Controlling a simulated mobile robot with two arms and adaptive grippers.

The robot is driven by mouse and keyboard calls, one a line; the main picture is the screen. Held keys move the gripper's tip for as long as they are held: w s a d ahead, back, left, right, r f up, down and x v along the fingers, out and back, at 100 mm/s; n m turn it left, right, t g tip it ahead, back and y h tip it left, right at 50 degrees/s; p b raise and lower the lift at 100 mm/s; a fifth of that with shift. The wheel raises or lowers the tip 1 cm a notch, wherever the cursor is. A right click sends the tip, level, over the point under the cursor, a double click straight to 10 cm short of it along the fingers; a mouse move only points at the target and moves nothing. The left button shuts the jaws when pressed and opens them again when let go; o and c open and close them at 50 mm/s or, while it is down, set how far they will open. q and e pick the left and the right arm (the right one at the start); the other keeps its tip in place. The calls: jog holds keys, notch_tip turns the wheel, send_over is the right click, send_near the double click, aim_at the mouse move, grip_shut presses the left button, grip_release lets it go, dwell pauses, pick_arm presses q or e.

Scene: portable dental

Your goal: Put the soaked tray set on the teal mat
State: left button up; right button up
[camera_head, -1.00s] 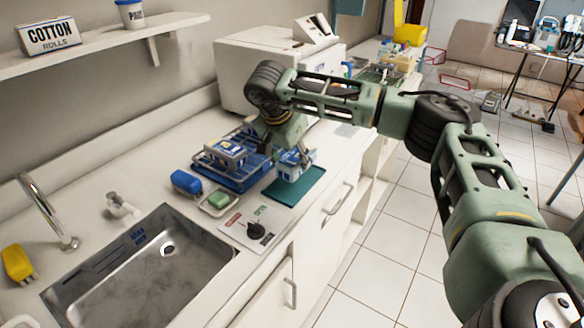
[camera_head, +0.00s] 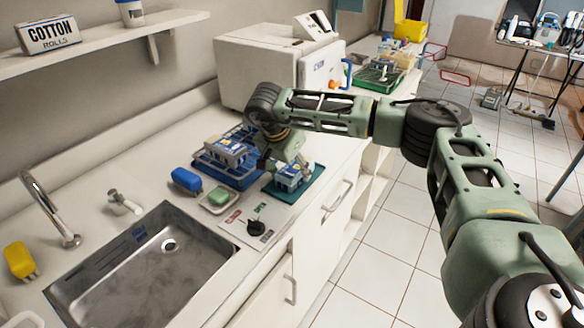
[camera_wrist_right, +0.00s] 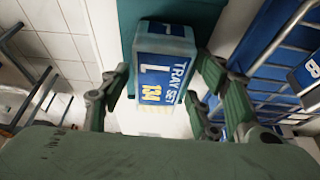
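A blue and white tray set (camera_head: 289,177) sits on the teal mat (camera_head: 283,195) near the counter's front edge. In the right wrist view the tray set (camera_wrist_right: 160,72) is labelled "TRAY SET L 134", with the teal mat (camera_wrist_right: 215,20) behind it. My right gripper (camera_head: 286,163) is above the tray set, pointing down. Its fingers (camera_wrist_right: 161,65) stand on both sides of the tray set, with narrow gaps showing, so it looks open. My left gripper is not in view.
A blue rack (camera_head: 240,180) with another tray set (camera_head: 227,151) stands left of the mat. A blue block (camera_head: 186,180), a green sponge in a dish (camera_head: 218,197), a card with a black knob (camera_head: 256,226) and the sink (camera_head: 140,270) are nearer. A white machine (camera_head: 262,68) stands behind.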

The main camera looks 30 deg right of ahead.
jog(key=shift+r, duration=0.15)
jog(key=b+v, duration=0.1)
jog(key=v, duration=1.1)
jog(key=shift+b, duration=0.3)
